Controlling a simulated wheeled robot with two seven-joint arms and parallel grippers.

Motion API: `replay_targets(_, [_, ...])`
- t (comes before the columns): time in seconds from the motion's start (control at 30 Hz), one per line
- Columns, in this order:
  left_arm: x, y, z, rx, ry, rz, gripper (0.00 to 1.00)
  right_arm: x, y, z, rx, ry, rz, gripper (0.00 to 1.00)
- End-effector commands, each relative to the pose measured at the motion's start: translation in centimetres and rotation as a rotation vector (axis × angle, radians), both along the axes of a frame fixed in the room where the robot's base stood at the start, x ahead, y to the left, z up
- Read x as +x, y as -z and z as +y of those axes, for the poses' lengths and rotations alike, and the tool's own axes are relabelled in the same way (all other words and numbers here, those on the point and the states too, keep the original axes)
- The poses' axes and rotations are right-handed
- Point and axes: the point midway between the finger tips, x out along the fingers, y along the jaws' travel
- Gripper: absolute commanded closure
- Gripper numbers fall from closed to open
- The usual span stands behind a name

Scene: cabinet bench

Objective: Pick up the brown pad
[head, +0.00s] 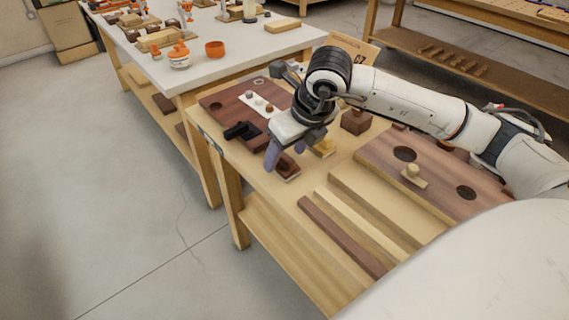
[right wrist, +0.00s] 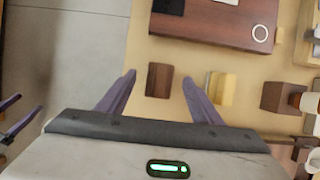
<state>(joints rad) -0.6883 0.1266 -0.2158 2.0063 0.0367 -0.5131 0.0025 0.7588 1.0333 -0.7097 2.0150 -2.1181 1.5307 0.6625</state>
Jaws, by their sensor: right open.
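The brown pad (head: 287,168) is a small dark brown block with a pale underside, lying on the wooden bench near its left edge. In the right wrist view the brown pad (right wrist: 160,81) shows beyond the fingertips, in the gap between them. My right gripper (head: 287,158) is open, pointing down at the pad, and partly covers it in the head view. Its two purple fingers (right wrist: 159,78) are spread wide, with nothing held. Purple fingers at the left edge of the right wrist view look like my left gripper (right wrist: 14,115); their opening is unclear.
A yellow block (head: 323,148) lies right of the pad. A black object (head: 240,130) and a dark brown board (head: 220,102) lie on the other side. A brown cube (head: 356,121), a board with holes (head: 440,176) and long strips (head: 340,235) occupy the bench's right part.

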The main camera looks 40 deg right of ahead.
Motion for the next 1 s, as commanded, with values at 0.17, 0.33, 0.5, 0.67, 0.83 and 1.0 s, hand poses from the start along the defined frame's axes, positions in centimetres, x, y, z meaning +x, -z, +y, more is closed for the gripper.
replay_targets(0.17, [0.0,0.0,0.0,0.000,0.001,-0.001,0.30,0.8,2.0,0.1,0.000,-0.001,0.002,0.41])
replay_targets(0.33, [0.0,0.0,0.0,0.001,0.001,-0.001,0.30,1.0,2.3,0.0,0.000,-0.001,0.000,0.41])
replay_targets(0.5, [0.0,0.0,0.0,0.001,0.001,-0.001,0.30,0.9,2.2,0.0,0.000,-0.001,0.000,0.52])
replay_targets(0.67, [0.1,0.0,0.0,0.001,0.001,-0.001,0.30,0.9,2.2,0.0,0.000,-0.001,0.000,0.79])
replay_targets(0.83, [0.1,0.0,0.0,0.001,0.001,-0.002,0.30,1.0,2.2,0.0,0.000,-0.001,-0.001,0.85])
replay_targets(1.0, [0.1,-0.1,0.0,0.001,0.001,-0.002,0.30,1.0,1.6,0.0,0.001,0.000,-0.002,0.85])
